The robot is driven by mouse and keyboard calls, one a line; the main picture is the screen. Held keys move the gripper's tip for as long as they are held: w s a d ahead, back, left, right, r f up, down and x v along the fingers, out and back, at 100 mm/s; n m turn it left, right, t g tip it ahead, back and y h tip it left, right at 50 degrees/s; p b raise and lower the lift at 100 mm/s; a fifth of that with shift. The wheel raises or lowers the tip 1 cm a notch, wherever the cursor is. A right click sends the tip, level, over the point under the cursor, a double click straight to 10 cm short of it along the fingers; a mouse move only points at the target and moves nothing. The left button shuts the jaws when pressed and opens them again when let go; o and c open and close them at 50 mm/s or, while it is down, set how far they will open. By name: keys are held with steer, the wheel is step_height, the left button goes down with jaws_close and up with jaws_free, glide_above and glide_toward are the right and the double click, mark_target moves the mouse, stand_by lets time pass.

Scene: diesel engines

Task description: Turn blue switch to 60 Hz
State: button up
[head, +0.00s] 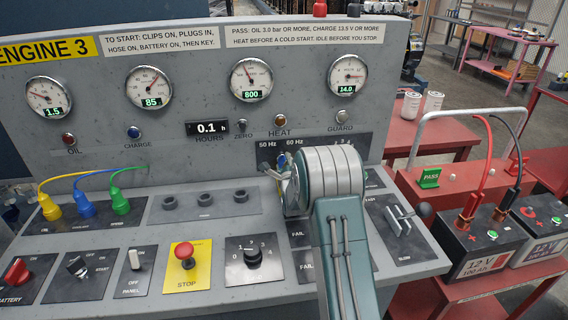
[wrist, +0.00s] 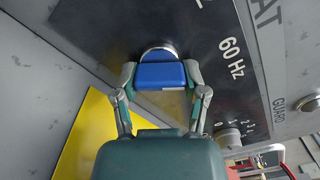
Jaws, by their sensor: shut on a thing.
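The blue switch (wrist: 160,75) sits on a dark plate, with its round silver base showing behind it in the wrist view. My gripper (wrist: 160,82) has one finger on each side of the switch and is shut on it. The "60 Hz" label is to the right of the switch in the wrist view. In the head view, my gripper (head: 283,178) is at the panel under the "50 Hz" and "60 Hz" labels. There only a small blue part of the switch (head: 282,159) shows, so its pointing direction is unclear.
A dial marked 0 to 4 (head: 253,257), a red stop button (head: 186,254) and a lever (head: 405,217) are on the sloping panel. Yellow, blue and green plugs (head: 85,207) are at left. Batteries (head: 484,240) with cables stand on a red table at right.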

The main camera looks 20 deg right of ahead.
steer(key=shift+s+a+f, duration=0.1)
steer(key=shift+f, duration=0.35)
steer(key=o, duration=1.2)
steer(key=shift+c, duration=0.2)
steer(key=shift+r, duration=0.2)
steer(key=shift+r, duration=0.1)
steer(key=v, duration=1.2)
